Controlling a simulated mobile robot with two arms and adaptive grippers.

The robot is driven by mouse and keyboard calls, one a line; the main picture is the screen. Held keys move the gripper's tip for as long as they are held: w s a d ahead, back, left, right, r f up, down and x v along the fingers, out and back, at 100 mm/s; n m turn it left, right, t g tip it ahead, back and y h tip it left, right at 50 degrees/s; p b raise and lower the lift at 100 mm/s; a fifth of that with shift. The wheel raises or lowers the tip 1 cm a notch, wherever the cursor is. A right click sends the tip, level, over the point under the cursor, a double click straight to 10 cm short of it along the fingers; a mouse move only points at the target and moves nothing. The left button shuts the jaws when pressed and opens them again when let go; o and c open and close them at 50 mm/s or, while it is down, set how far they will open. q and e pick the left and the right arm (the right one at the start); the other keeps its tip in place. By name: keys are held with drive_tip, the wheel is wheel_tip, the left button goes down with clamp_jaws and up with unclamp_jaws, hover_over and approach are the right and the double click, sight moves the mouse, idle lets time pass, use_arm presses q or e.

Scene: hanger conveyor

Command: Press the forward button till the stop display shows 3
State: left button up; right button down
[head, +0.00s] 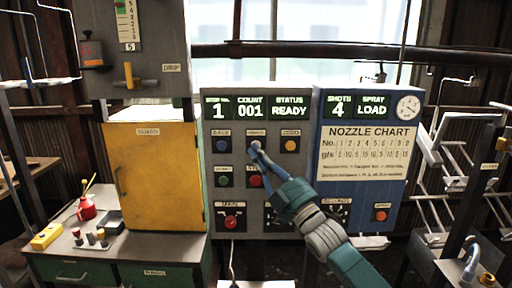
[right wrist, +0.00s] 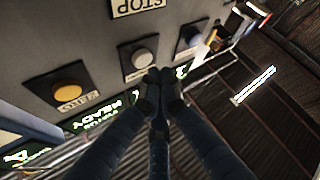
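The grey control panel (head: 245,205) carries a stop display (head: 218,109) that reads 1. The pale forward button (right wrist: 143,57) is in the middle of the upper button row, between a blue button (head: 222,145) and a yellow button (head: 290,145). My right gripper (head: 255,147) reaches in from the lower right and covers most of the forward button in the head view. In the right wrist view its fingertips (right wrist: 159,75) are together, empty, and close beside the forward button's rim; I cannot tell whether they touch it. My left gripper is not in view.
Below are a green button (head: 223,181) and a red button (head: 255,181). A blue panel (head: 365,195) with a nozzle chart stands to the right. A yellow cabinet (head: 155,180) stands on a bench to the left. Hanging racks (head: 450,180) are at the far right.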

drive_tip(key=shift+w, duration=0.15)
drive_tip(key=shift+w, duration=0.3)
